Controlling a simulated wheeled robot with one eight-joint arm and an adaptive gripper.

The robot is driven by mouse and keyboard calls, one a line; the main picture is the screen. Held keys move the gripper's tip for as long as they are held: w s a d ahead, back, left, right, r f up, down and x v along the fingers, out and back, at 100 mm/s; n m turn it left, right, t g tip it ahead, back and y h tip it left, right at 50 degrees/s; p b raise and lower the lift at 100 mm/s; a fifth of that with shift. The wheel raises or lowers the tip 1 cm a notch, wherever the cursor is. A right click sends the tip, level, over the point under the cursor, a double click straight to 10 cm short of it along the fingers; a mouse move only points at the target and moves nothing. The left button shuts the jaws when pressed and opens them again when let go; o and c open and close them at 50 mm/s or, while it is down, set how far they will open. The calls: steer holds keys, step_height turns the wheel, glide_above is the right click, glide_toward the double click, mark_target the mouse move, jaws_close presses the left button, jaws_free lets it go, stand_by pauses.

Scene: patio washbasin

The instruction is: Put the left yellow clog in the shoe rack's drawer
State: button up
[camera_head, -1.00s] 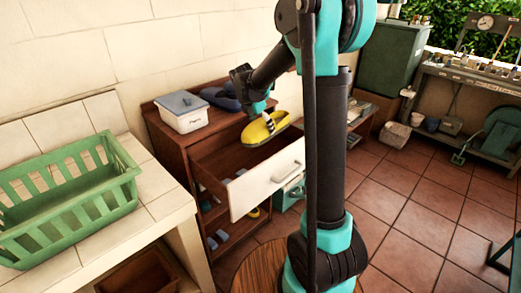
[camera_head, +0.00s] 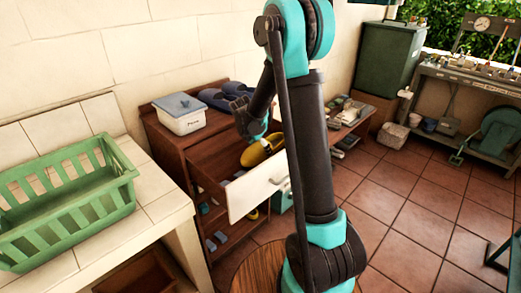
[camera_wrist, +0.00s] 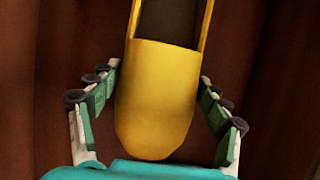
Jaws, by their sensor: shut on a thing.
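The yellow clog (camera_head: 258,154) is in my gripper (camera_head: 252,138), low over or inside the shoe rack's open drawer (camera_head: 262,190). The head view does not show clearly whether it touches the drawer bottom. In the wrist view the clog's rounded yellow end (camera_wrist: 155,100) lies between the two fingers of my gripper (camera_wrist: 159,72), its dark opening farther up. The fingertips sit close against its sides. The drawer has a white front with a handle and is pulled out from the brown shoe rack (camera_head: 172,150). My arm hides part of the drawer's right side.
A white box with a grey lid (camera_head: 180,115) and dark blue shoes (camera_head: 218,98) stand on the rack top. Several shoes lie on shelves below, with a small yellow item (camera_head: 252,214). A green basket (camera_head: 70,215) sits on the tiled counter at left.

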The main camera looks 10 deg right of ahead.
steer(key=o, duration=1.4)
steer(key=shift+f, duration=0.1)
steer(key=v, duration=1.2)
steer(key=shift+d+r, duration=0.1)
steer(key=shift+r, duration=0.1)
